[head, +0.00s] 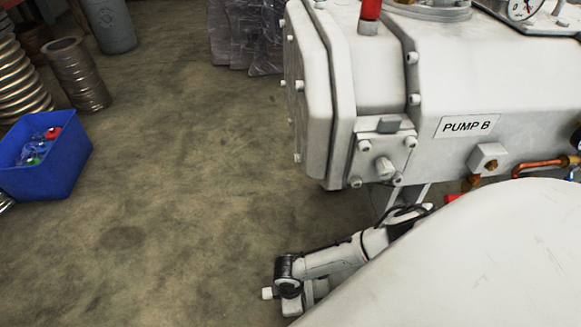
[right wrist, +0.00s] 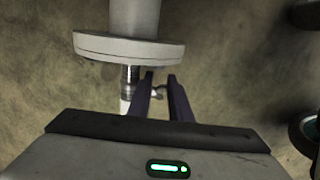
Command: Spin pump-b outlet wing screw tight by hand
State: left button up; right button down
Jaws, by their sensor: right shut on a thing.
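Pump B (head: 470,85) is a large white pump with a "PUMP B" label, at the right in the head view. In the right wrist view a round pale flange (right wrist: 130,48) with a pipe above it is at the upper left. The small wing screw (right wrist: 158,91) is by the flange's lower edge, mostly hidden by my fingers. My right gripper (right wrist: 160,80) has its two dark fingers shut on it, one on each side. I cannot tell how tight the screw is. My left gripper is in neither view.
A blue bin (head: 45,172) with small coloured items stands on the floor at the left. Ribbed metal hoses (head: 76,75) stand behind it. The concrete floor (head: 190,190) between bin and pump is open. A pale rounded surface fills the head view's lower right.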

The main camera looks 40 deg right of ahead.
pick_arm(q)
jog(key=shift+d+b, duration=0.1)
jog(key=shift+b, duration=0.25)
pick_arm(e)
jog(key=shift+s+a+f+t+y, duration=0.2)
jog(key=shift+s+t+y, duration=0.15)
jog(key=shift+y, duration=0.3)
jog(key=shift+s+a+f+t+y, duration=0.15)
jog(key=shift+s+t+y, duration=0.15)
jog(key=shift+y, duration=0.35)
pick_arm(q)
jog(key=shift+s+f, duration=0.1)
pick_arm(e)
jog(key=c, duration=1.8)
grip_release()
jog(key=shift+w, duration=0.1)
jog(key=shift+w+d, duration=0.1)
